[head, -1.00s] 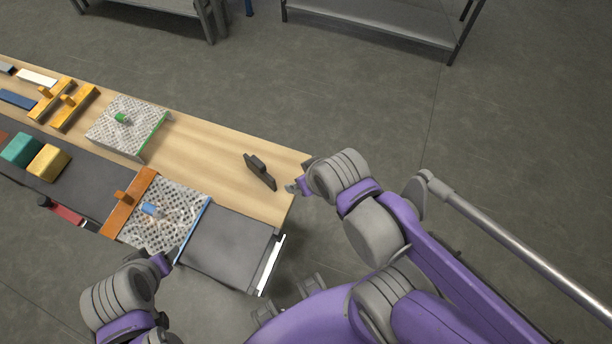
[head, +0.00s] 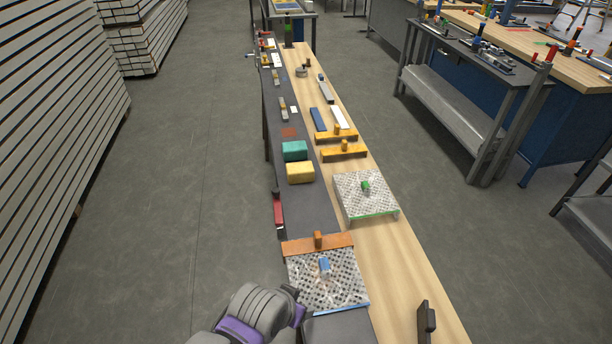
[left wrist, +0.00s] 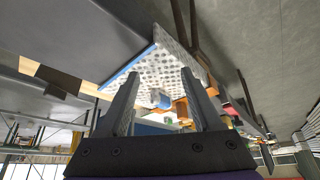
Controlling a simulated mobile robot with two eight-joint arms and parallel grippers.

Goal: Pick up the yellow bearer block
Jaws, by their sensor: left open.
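The yellow block (head: 300,172) rests on the dark strip of the long bench in the head view, just nearer than the teal block (head: 295,151). In the head view, the end of my left arm (head: 292,294) is low in the picture beside the nearest perforated plate, well short of the yellow block. In the left wrist view my left gripper (left wrist: 158,100) is open, with nothing clearly held between its fingers. I cannot make out the yellow block for certain in that view. My right gripper is out of view.
A perforated plate with a blue knob (head: 324,264) and an orange bar (head: 317,243) lie between my left arm and the block. Another perforated plate (head: 366,194) and yellow knobbed bars (head: 343,153) are to the right. A red item (head: 279,209) sits at the left edge.

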